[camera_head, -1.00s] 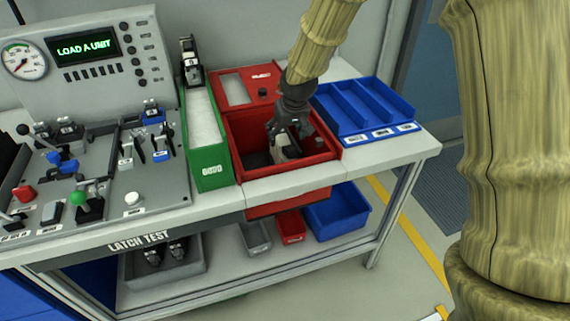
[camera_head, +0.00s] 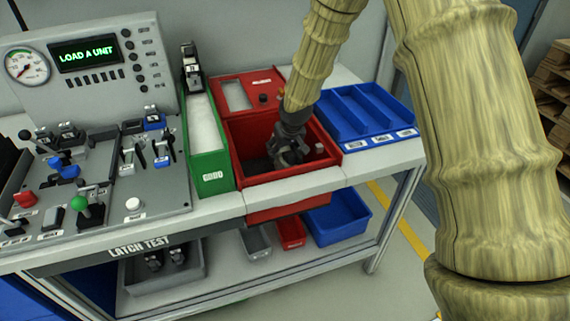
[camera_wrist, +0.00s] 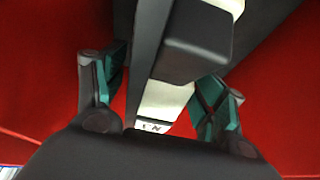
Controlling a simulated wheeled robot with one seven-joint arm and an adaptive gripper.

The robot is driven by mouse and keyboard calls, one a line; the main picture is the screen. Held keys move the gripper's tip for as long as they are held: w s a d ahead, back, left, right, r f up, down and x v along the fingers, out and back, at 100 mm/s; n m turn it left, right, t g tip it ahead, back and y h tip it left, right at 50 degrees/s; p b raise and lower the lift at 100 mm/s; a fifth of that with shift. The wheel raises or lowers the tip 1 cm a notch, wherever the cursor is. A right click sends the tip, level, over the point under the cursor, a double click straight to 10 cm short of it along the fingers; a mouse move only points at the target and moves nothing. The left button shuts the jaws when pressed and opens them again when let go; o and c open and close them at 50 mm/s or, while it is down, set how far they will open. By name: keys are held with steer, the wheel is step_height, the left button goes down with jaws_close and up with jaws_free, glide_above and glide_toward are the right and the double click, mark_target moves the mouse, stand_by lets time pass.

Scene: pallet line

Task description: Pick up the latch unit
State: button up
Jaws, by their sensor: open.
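A latch unit with a white labelled body (camera_wrist: 165,100) and dark parts fills the middle of the wrist view. It lies inside the red bin (camera_head: 238,163). My gripper (camera_wrist: 163,88) is open, with one teal-padded finger on each side of the unit; I cannot tell whether either touches it. In the head view my gripper (camera_head: 288,157) is down inside the bin and hides most of what is under it. A small pale piece (camera_head: 320,148) shows to its right; I cannot tell what it belongs to.
The bin's red walls stand close around my gripper. A green tray (camera_head: 212,172) with a black-and-white unit (camera_head: 192,68) at its far end is on the left, and a blue divided tray (camera_head: 365,108) on the right. The test panel (camera_head: 80,55) reads "LOAD A UNIT".

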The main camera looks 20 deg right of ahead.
steer(key=shift+x, duration=1.05)
steer(key=c, duration=1.4)
step_height(320, 180, up, 28)
steer(key=shift+r, duration=0.1)
